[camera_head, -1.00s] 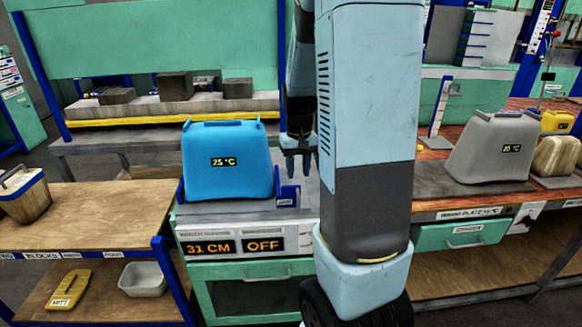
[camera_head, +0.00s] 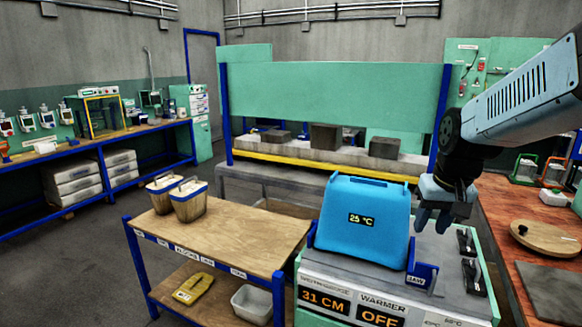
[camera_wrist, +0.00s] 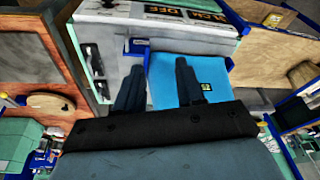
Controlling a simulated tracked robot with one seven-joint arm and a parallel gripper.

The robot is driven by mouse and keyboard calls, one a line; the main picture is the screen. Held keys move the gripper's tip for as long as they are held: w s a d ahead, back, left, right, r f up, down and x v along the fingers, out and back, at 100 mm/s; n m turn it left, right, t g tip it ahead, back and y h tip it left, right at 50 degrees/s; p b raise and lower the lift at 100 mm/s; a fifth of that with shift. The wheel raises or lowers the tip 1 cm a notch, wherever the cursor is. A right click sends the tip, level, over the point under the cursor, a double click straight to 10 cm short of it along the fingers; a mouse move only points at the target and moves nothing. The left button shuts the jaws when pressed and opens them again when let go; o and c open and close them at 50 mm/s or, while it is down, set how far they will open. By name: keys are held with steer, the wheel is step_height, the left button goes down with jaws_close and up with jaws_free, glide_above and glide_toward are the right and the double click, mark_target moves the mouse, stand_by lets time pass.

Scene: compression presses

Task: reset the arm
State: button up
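My gripper (camera_head: 436,222) hangs fingers down at the right of the blue case, above the warmer top. In the wrist view my gripper (camera_wrist: 158,85) shows its two dark fingers spread, with nothing held between them. The blue case (camera_head: 362,225) reads 25 °C and stands upright on the warmer (camera_head: 340,300), whose panels read 31 CM and OFF. The case also shows beyond the fingers in the wrist view (camera_wrist: 160,88). My light blue arm reaches in from the right edge in the head view.
A wooden cart (camera_head: 235,237) at left bears two baskets; its lower shelf holds a yellow mitt (camera_head: 193,288) and a white tub (camera_head: 253,303). A press (camera_head: 335,110) stands behind. A reddish bench (camera_head: 515,240) is at right. Open floor lies at left.

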steer(key=s+a+r+t, duration=0.1)
steer(key=s+a+r, duration=0.1)
steer(key=s, duration=0.3)
steer(key=s+a+r+n+t, duration=0.1)
steer(key=s+a+r, duration=0.2)
steer(key=s, duration=0.2)
steer(key=shift+a+r+t, duration=0.3)
steer(key=shift+a+r, duration=0.05)
steer(key=shift+r, duration=0.05)
